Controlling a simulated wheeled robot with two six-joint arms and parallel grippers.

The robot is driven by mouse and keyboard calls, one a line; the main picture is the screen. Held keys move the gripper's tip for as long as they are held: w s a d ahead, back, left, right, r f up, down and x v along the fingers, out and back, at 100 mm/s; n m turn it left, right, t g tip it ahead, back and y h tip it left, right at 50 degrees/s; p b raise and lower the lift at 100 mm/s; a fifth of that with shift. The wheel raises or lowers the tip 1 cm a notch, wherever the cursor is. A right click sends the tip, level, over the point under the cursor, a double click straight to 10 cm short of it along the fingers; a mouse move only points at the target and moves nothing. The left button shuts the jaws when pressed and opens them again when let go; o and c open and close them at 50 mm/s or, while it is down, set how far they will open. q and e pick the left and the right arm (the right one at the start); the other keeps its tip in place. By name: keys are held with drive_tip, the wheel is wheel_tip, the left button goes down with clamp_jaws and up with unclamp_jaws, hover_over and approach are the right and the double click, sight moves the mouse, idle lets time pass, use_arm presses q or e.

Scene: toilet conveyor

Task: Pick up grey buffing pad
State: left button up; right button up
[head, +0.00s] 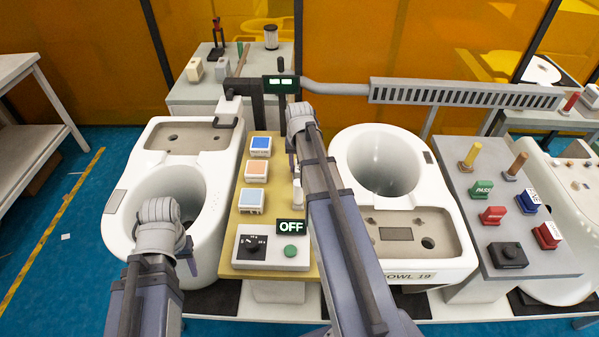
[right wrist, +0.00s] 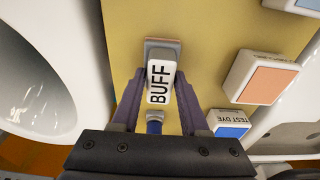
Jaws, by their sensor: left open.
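The buffing pad tool, a white handle lettered BUFF (right wrist: 161,80) with an orange-brown and grey pad edge at its far end, lies on the yellow panel (right wrist: 205,25) in the right wrist view. Its white handle also shows in the head view (head: 297,194). My right gripper (right wrist: 161,78) has one finger on each side of the handle, with narrow gaps seeming to show; contact is hard to judge. In the head view its fingers are mostly hidden behind my right arm. My left gripper (head: 187,258) is open and empty by the left toilet bowl (head: 125,200).
Blocks with blue (head: 260,146), orange (head: 256,171) and light-blue (head: 251,201) tops sit left of the handle. An OFF sign (head: 290,227) and control box (head: 270,250) are in front. A right bowl (head: 440,225) and a grey stamp panel (head: 470,190) stand to the right.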

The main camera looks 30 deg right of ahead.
clamp_jaws()
drive_tip(key=shift+r, duration=0.1)
idle(0.4)
wheel_tip(320, 180, up, 10)
drive_tip(key=p, duration=1)
